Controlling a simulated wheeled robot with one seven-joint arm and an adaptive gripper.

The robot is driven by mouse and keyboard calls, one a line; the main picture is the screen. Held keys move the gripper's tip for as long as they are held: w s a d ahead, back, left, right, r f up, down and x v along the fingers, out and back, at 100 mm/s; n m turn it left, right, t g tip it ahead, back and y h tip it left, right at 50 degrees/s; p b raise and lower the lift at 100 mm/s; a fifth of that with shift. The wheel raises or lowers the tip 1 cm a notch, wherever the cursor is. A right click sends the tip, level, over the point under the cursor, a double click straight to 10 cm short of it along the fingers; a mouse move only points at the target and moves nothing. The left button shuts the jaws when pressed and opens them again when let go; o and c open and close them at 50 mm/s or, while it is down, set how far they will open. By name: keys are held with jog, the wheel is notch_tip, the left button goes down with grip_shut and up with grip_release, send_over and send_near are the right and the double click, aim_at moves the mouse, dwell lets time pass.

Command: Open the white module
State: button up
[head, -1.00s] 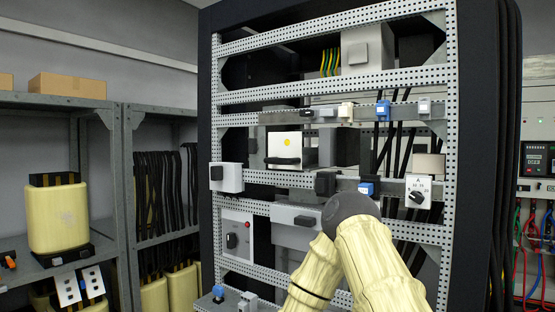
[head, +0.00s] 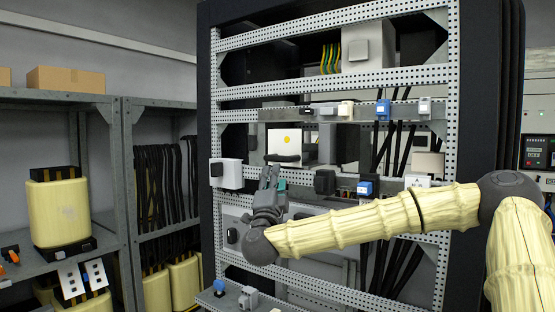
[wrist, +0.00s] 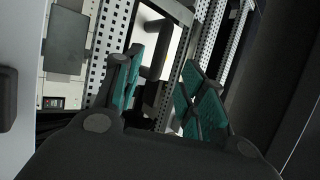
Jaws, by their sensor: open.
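The white module (head: 284,141) is a square panel with a yellow dot and a black handle (head: 284,158) along its lower edge, in the middle of the rack in the head view. It looks closed. My gripper (head: 271,176) is just below it, fingers pointing up, apart from the handle as far as I can tell.
A white box with a black knob (head: 228,173) sits on the rack to the left of my gripper. A black block (head: 325,182) and a blue-and-white part (head: 367,188) are to the right. Perforated rails (head: 340,79) cross the rack. Shelves stand at the left.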

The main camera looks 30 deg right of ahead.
aim_at(277, 161)
jog(key=p+x, duration=0.4)
jog(key=x, duration=0.4)
jog(key=shift+w+d+r+p, duration=0.1)
jog(key=shift+w+r+p, duration=0.1)
jog(key=shift+r+p, duration=0.1)
jog(key=shift+w+d+r+p, duration=0.2)
jog(key=shift+w+d+p, duration=0.15)
jog(key=shift+w+d, duration=0.2)
jog(key=shift+a, duration=0.1)
jog(key=shift+c, duration=0.5)
jog(key=shift+s+r, duration=0.1)
grip_shut()
